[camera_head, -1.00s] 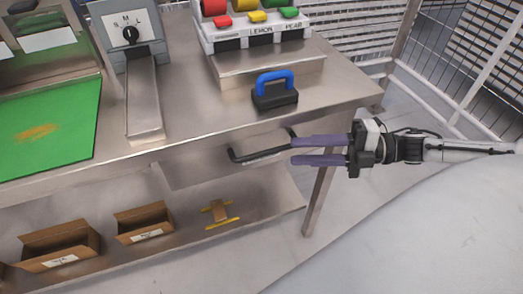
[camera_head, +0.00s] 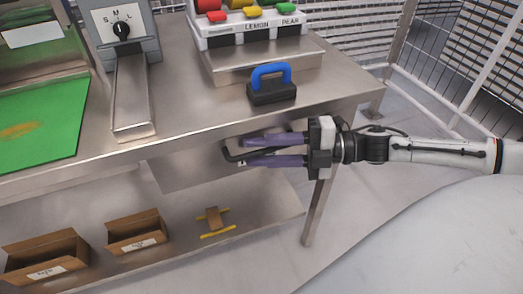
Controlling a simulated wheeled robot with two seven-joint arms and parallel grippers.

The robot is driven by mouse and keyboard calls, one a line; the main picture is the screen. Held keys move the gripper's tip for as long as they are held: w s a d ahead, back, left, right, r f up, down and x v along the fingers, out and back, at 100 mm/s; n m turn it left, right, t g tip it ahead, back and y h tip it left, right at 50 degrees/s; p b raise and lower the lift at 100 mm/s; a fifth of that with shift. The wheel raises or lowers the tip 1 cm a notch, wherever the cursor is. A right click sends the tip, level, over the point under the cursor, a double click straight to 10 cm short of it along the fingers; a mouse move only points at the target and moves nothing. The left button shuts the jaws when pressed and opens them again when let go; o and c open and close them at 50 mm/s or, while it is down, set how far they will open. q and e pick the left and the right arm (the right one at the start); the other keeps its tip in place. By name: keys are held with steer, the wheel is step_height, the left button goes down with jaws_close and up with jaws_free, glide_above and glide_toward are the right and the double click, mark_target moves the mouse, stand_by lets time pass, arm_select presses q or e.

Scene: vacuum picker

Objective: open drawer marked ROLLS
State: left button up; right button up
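A plain metal drawer front (camera_head: 190,172) sits under the edge of the steel table. Its black bar handle (camera_head: 231,153) sticks out toward the right of the drawer. No ROLLS marking can be read on it from here. My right gripper (camera_head: 243,151) comes in from the right with two purple fingers apart. The fingers lie at the handle, one above the other, and part of the bar shows between them. They hide much of the handle, and I cannot tell whether they touch it. My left gripper is not in view.
A black block with a blue handle (camera_head: 271,76) stands on the table (camera_head: 195,110) above the drawer. A fruit-labelled dispenser (camera_head: 255,38) and a dial machine (camera_head: 121,30) stand behind. Cardboard boxes (camera_head: 137,230) sit on the lower shelf. A table leg (camera_head: 318,210) is below my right gripper.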

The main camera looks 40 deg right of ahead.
steer(key=c, duration=0.6)
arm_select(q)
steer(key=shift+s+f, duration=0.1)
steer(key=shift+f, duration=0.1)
arm_select(e)
jaws_close()
